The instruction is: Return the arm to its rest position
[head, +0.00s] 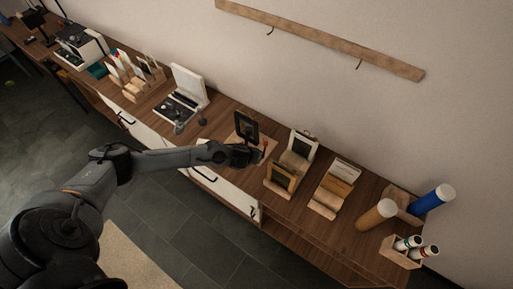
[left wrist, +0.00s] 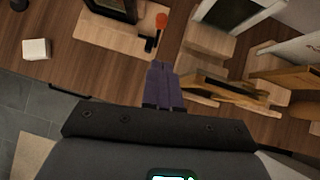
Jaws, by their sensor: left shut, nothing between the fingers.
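My left arm reaches in from the left in the head view, over the front edge of the long wooden sideboard (head: 228,112). My left gripper (head: 258,154) is above the sideboard, close in the picture to a black framed item (head: 246,127) on a light wooden board (head: 268,137). In the left wrist view the purple-grey fingers of the left gripper (left wrist: 160,66) are shut together with nothing between them. A small black item with a red-orange top (left wrist: 161,21) shows just beyond the fingertips. My right gripper is not in view.
Wooden stands with frames (head: 299,145) are right of the gripper. An open white case (head: 188,83) stands on the left. Grey floor (head: 165,220) lies open in front.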

